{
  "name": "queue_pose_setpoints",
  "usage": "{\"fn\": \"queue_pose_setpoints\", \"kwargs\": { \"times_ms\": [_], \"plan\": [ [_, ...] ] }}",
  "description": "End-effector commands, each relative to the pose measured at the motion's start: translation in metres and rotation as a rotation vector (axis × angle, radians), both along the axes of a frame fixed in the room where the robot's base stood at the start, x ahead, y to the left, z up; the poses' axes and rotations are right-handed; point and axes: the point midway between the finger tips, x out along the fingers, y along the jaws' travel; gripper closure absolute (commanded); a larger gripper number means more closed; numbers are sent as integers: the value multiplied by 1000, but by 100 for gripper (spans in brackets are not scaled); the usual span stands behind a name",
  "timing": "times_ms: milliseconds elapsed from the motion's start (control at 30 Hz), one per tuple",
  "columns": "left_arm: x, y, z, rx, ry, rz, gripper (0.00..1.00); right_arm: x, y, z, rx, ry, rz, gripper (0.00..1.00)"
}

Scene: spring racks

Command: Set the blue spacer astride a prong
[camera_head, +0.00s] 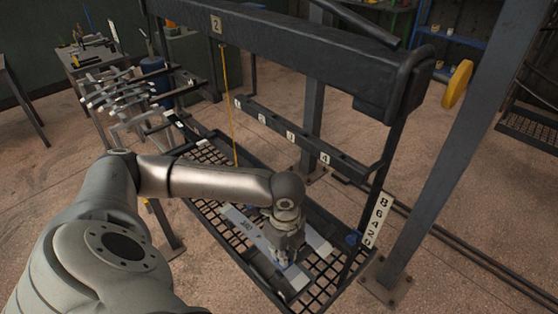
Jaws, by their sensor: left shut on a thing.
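My left gripper (285,257) reaches down over the mesh tray of the rack, its fingers pointing down. It is shut on a small blue thing, apparently the blue spacer (281,263), which is mostly hidden by the fingers. It is just above or on a pale flat plate in the tray; I cannot tell which. My right gripper is not in view.
The black mesh tray (325,270) has raised rims. A bar with numbered labels (290,135) runs above it. A thin yellow rod (228,105) hangs down at the rack's left. A grey post (440,150) stands at the right. A small blue part (352,239) is on the tray's right end.

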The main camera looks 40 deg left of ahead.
Motion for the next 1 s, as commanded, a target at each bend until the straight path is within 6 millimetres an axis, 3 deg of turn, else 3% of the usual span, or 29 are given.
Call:
{"fn": "queue_pose_setpoints", "kwargs": {
  "times_ms": [1000],
  "plan": [
    [82,-7,-12,-1,-2,2,100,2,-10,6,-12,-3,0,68]
  ]
}}
